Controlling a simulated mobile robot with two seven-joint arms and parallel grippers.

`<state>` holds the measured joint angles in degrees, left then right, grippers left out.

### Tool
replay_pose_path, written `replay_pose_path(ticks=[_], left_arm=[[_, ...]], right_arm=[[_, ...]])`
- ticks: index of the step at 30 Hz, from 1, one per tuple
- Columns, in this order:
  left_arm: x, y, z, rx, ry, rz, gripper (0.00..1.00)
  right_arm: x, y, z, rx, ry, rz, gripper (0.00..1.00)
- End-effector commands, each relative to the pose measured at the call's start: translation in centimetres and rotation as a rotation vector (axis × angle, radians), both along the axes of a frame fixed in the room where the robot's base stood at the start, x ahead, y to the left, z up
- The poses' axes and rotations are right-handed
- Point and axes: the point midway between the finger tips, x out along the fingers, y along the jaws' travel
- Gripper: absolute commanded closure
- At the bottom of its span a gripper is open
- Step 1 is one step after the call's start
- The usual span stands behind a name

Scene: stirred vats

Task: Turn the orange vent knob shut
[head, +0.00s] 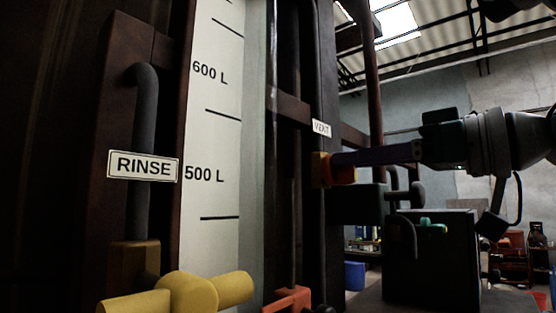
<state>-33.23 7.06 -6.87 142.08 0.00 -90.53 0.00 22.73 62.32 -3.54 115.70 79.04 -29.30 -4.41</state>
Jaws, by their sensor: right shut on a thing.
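The orange vent knob (345,176) sits on a valve body on a dark upright pipe, just below the small VENT label (321,128). My right gripper (338,159) reaches in from the right with its long fingers level. The fingertips are at the knob and shut on it, covering part of it. The knob's exact turn angle cannot be told from here. My left gripper is not in view.
A white level scale (212,130) and a RINSE sign (143,166) stand to the left. A yellow handle (190,292) is at the bottom left, and an orange-red fitting (288,300) is at the bottom middle. A dark box (432,262) stands below my right gripper.

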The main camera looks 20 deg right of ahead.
Motion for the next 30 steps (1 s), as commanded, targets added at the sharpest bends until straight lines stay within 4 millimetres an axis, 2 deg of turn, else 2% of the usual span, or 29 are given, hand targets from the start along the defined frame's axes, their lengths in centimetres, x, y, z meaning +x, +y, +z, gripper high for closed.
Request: replay_pose_path(ticks=[17, 30], left_arm=[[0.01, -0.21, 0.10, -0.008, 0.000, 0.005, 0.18], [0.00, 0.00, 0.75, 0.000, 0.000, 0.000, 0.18]], right_arm=[[0.05, -0.04, -0.01, 0.041, 0.024, 0.000, 1.00], [0.22, -0.31, -0.03, 0.325, 0.191, 0.000, 1.00]])
